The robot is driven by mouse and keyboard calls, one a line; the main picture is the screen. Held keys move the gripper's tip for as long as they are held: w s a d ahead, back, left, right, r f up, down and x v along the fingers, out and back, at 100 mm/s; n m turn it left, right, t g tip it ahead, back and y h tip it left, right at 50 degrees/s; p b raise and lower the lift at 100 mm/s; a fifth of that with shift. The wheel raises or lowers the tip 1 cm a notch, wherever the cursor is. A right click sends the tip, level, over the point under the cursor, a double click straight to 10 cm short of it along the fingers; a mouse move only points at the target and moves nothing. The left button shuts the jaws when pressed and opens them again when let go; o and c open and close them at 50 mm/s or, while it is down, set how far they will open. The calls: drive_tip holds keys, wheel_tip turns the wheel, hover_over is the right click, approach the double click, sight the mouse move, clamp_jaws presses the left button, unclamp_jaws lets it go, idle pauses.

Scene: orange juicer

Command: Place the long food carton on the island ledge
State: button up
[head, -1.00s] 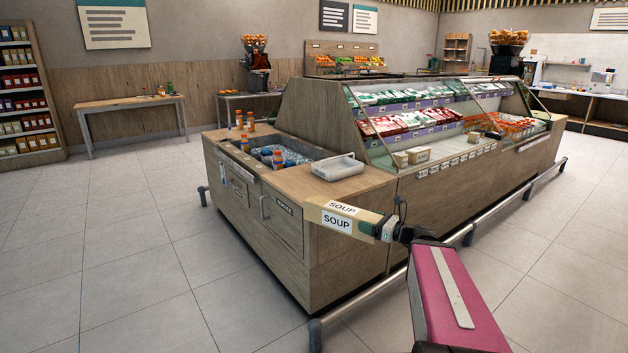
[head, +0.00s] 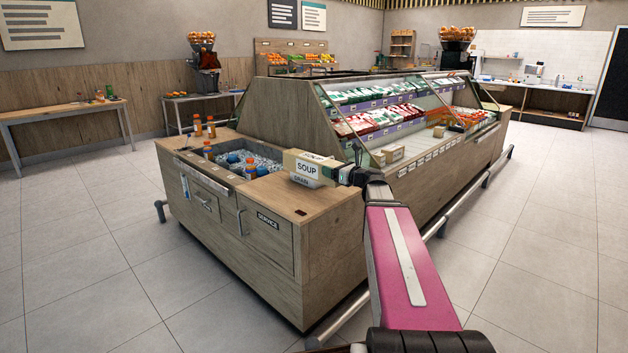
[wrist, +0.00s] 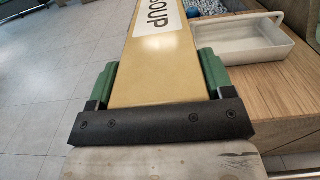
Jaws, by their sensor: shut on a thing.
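The long food carton, a tan box labelled SOUP (head: 308,168), is held out over the near end of the wooden island. My gripper (head: 345,175) is shut on one end of it. In the wrist view the carton (wrist: 155,85) sits between two green finger pads and points away from me. The island's wooden top (head: 262,196) lies below and around it. A narrow ledge (head: 425,152) runs along the front of the glass display case, with small tan cartons (head: 392,154) on it. I cannot tell whether the held carton touches anything beneath.
A pale tray (wrist: 262,52) sits on the island top beside the carton, partly hidden by it in the head view. The sloped glass case stands behind, and a metal rail (head: 440,228) runs along the island's base.

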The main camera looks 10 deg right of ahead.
sight(315, 176)
drive_tip(key=w+a+f, duration=0.1)
drive_tip(key=w+f, duration=0.1)
drive_tip(key=w, duration=0.1)
drive_tip(key=w+a+f, duration=0.2)
drive_tip(key=w, duration=0.1)
drive_tip(key=w+a+f, duration=0.2)
drive_tip(key=w, duration=0.2)
drive_tip(key=shift+a+f, duration=0.25)
drive_tip(key=shift+f, duration=2.25)
drive_tip(key=o, duration=1.1)
